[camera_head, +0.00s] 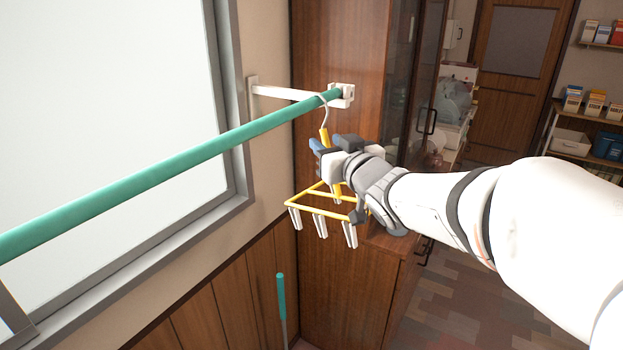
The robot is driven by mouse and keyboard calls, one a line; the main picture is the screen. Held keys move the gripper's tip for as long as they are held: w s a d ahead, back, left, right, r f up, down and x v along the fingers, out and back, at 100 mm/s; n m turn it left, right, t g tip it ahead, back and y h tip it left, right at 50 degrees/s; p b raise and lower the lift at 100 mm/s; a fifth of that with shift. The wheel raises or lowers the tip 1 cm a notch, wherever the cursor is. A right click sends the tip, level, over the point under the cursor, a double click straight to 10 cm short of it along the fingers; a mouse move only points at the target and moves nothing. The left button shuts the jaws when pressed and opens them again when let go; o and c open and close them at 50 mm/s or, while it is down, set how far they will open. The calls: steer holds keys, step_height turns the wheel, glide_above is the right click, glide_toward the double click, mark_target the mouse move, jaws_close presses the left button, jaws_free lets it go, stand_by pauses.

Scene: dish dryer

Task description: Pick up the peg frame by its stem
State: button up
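The peg frame (318,212) is yellow with several white pegs hanging below it. Its pale hook (326,112) goes up to the green pole (150,180) near the pole's far end. A yellow piece of its stem (323,135) shows just above my gripper, and another shows below it. My gripper (328,146) is at the stem, reaching in from the right, with bluish fingertips around or beside it. The gripper hides the middle of the stem and part of the frame's right side. I cannot tell whether the fingers are closed on the stem.
A white bracket (300,93) on the wall carries the pole's far end. A window (110,100) is on the left. A tall wooden cabinet (335,45) stands close behind the frame. A second green-topped rod (281,295) stands below. Shelves with boxes (595,103) are far right.

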steer(key=p+x, duration=0.2)
steer(key=x, duration=0.4)
steer(key=shift+w+a, duration=0.25)
steer(key=shift+f, duration=0.1)
jaws_close()
stand_by(0.3)
